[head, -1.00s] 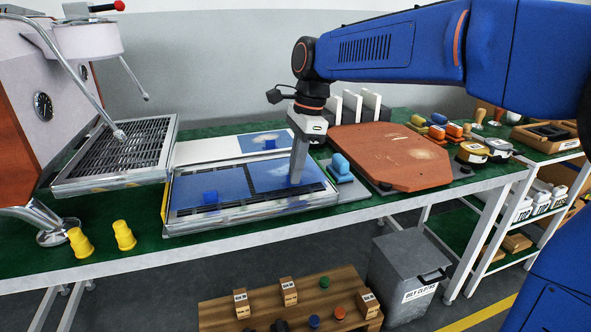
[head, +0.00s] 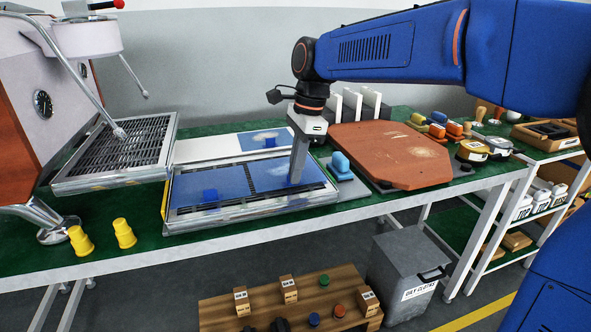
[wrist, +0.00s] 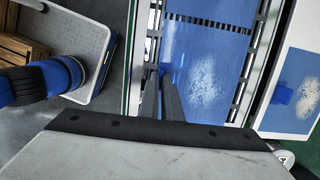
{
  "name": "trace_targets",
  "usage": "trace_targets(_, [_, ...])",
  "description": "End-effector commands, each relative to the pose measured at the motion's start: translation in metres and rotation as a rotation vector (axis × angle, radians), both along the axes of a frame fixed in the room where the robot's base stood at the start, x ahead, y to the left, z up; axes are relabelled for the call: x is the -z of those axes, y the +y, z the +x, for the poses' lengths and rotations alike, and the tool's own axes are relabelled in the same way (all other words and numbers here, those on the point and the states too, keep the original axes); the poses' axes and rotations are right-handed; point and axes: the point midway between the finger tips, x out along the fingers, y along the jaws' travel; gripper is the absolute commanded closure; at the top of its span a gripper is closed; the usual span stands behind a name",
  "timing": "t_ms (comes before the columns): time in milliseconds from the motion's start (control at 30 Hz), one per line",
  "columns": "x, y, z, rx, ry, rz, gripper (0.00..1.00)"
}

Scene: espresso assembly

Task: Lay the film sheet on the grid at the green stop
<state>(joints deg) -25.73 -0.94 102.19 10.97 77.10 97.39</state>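The grid (head: 185,224) is a low metal frame on the green bench. Two blue film sheets lie flat on it side by side, with a dark slotted gap between them. The left sheet (head: 222,183) has a blue tab standing up. My gripper (head: 294,182) points down at the right sheet (head: 262,175), its tips at that sheet's tab. In the wrist view, my gripper (wrist: 160,80) has two dark fingers close together at the blue tab, and the sheet (wrist: 200,55) bears a white speckled patch. I cannot make out a green stop.
A white board (head: 205,150) with another blue sheet (head: 265,141) lies behind the grid. A slatted drip tray (head: 118,150) stands left, yellow cups (head: 124,233) at front left. A blue-handled tool (head: 341,163) and a brown board (head: 390,155) are to the right.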

Motion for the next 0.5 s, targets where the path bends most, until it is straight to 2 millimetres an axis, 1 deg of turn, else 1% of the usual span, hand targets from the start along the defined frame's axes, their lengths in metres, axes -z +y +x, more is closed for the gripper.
trace_targets(500, [0.0037,0.0,0.0,0.0,0.0,0.0,1.0])
